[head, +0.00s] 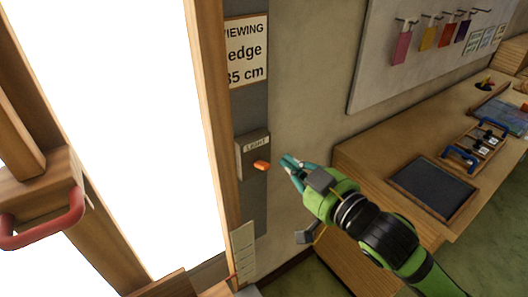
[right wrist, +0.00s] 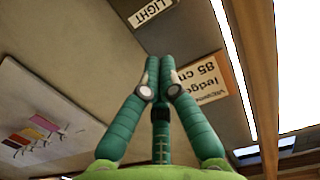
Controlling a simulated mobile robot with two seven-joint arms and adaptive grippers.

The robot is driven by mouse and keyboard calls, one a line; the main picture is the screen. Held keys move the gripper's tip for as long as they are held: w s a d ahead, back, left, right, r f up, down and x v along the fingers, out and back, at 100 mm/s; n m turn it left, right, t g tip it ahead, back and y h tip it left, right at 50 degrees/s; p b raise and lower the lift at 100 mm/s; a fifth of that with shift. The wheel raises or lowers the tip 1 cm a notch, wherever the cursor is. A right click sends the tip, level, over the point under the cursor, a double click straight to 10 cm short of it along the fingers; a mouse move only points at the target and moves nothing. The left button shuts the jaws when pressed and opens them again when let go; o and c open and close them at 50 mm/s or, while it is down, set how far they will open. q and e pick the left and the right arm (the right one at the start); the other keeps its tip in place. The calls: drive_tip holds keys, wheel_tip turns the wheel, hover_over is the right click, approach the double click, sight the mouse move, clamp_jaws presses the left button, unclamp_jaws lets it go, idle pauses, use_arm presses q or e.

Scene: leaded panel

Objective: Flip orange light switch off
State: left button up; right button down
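The orange light switch (head: 261,165) sticks out from a grey box (head: 246,158) labelled LIGHT on the dark strip beside the bright panel. I cannot tell from its tilt which position it is in. My right gripper (head: 288,163) is just right of the switch, with a small apparent gap between its teal fingertips and the orange lever. In the right wrist view its fingertips (right wrist: 159,70) are together with nothing seen between them. The LIGHT label (right wrist: 150,10) shows at the top there; the orange lever is not visible in that view. My left gripper is not in view.
The large panel (head: 150,110) glows white in a wooden frame. A red handle (head: 45,232) is at lower left. A sign (head: 246,50) hangs above the switch. A wooden bench (head: 400,140) with a dark tray (head: 432,188) stands right, below a board (head: 385,70) with coloured tags.

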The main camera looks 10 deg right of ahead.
hover_over(262, 164)
drive_tip(key=shift+f, duration=0.3)
drive_tip(key=f, duration=0.1)
drive_tip(key=s+f, duration=0.1)
drive_tip(key=f, duration=0.1)
drive_tip(key=shift+s+d+f, duration=0.1)
drive_tip(key=shift+s+d, duration=0.05)
drive_tip(key=shift+d, duration=0.2)
drive_tip(key=shift+s+d+f, duration=0.1)
drive_tip(key=shift+s+f, duration=0.15)
drive_tip(key=shift+f, duration=0.1)
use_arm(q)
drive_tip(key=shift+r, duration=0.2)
use_arm(e)
drive_tip(key=shift+f, duration=0.1)
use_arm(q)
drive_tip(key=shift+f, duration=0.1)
